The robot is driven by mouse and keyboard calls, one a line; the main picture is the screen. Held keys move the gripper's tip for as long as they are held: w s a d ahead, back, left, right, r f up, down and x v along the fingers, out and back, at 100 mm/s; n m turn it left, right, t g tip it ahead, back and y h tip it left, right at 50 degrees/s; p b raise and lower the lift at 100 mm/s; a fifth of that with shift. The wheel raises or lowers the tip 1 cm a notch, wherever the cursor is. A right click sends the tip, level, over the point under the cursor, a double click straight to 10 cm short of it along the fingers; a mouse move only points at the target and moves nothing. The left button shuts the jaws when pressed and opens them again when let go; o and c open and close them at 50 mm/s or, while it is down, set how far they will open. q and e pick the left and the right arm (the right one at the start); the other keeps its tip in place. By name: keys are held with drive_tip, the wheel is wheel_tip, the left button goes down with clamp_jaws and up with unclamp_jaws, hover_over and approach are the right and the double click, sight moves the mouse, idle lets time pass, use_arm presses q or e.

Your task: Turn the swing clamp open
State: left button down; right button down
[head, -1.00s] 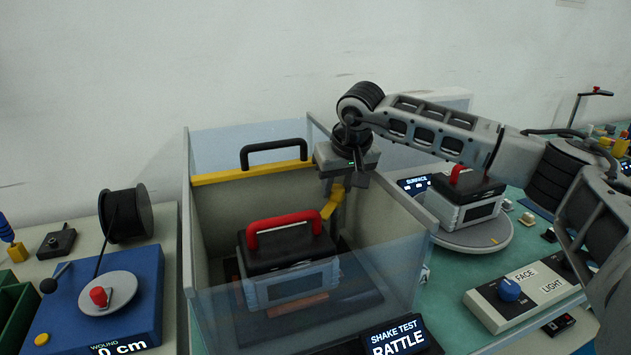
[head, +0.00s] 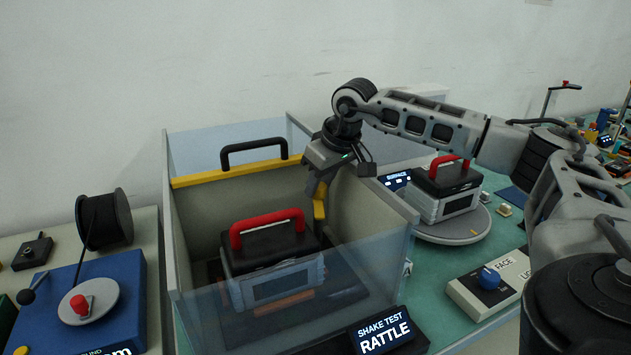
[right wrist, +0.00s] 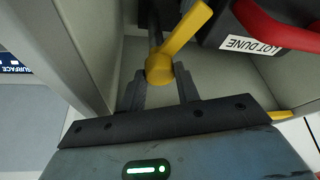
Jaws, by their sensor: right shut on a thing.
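The yellow swing clamp (head: 319,205) is inside the clear-fronted shake-test box, beside the black case with the red handle (head: 268,238). My right gripper (head: 321,182) reaches down over the box's right side and is shut on the clamp's round hub. In the right wrist view the clamp (right wrist: 184,40) stands between the two dark fingers (right wrist: 158,88), its arm pointing up and to the right, close to the case (right wrist: 262,32). The fingers partly hide the hub. My left gripper is not in view.
The box's right wall (head: 365,188) stands close beside my gripper. A yellow bar with a black handle (head: 232,171) spans its back. A "RATTLE" display (head: 384,335) is in front. Another red-handled case (head: 446,190) sits on a turntable to the right; a cable spool (head: 104,219) is at left.

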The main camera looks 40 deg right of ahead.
drive_tip(key=c, duration=1)
unclamp_jaws()
drive_tip(key=shift+r, duration=0.15)
drive_tip(key=v, duration=1.5)
drive_tip(key=shift+s+r, duration=0.1)
drive_tip(key=shift+r, duration=0.25)
